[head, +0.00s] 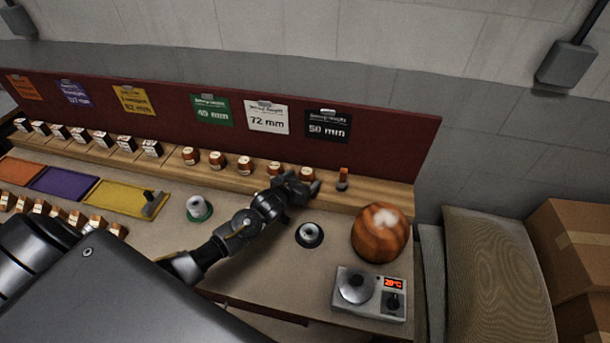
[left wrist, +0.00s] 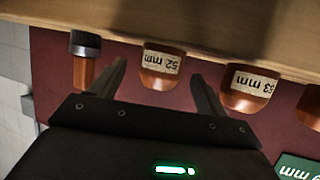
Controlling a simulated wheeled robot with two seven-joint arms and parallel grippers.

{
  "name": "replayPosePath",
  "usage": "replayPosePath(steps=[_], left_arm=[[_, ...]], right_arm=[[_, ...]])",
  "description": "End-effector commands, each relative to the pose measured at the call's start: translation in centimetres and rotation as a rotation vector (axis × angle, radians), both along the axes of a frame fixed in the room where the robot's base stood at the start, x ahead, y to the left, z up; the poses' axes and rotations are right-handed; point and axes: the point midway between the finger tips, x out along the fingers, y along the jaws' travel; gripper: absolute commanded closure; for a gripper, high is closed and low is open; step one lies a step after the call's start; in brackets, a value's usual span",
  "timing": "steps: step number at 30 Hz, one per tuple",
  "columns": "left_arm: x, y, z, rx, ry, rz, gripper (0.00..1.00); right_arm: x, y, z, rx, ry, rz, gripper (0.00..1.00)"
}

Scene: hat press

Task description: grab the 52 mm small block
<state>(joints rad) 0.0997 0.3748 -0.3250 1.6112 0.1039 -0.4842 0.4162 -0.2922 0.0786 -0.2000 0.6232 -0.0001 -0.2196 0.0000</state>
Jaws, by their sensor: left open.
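The 52 mm small block is a rounded wooden block with a pale label, on the wooden ledge. In the left wrist view, where it appears upside down, the 52 mm block (left wrist: 160,62) shows between the two fingers of my left gripper (left wrist: 159,72). In the head view, the 52 mm block (head: 307,173) is the rightmost of the row, partly behind my left gripper (head: 300,184). The fingers are open and hold nothing. I cannot tell if they touch the block. My right gripper is not in view.
The 53 mm block (left wrist: 250,88) stands close beside it. A dark-topped orange tool (head: 342,179) stands on the other side. A red backboard (head: 380,150) rises behind. A round brown form (head: 380,236) and a heater box (head: 369,293) stand on the bench at right.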

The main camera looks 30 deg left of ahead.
Motion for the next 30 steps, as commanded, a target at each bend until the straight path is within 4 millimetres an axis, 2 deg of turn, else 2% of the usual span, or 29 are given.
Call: replayPosePath(steps=[4, 9, 18, 30], left_arm=[[1.8, 0.1, -0.5, 0.001, 0.001, 0.002, 0.25], [3.3, 0.1, -1.4, 0.0, 0.001, 0.001, 0.25], [3.6, 0.1, -1.6, 0.0, 0.0, 0.001, 0.25], [3.6, 0.1, -1.6, 0.001, -0.001, 0.002, 0.74]], right_arm=[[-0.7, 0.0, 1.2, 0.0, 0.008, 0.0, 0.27], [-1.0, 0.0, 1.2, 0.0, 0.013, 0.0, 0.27], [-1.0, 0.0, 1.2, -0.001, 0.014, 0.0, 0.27], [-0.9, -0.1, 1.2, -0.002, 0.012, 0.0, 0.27]])
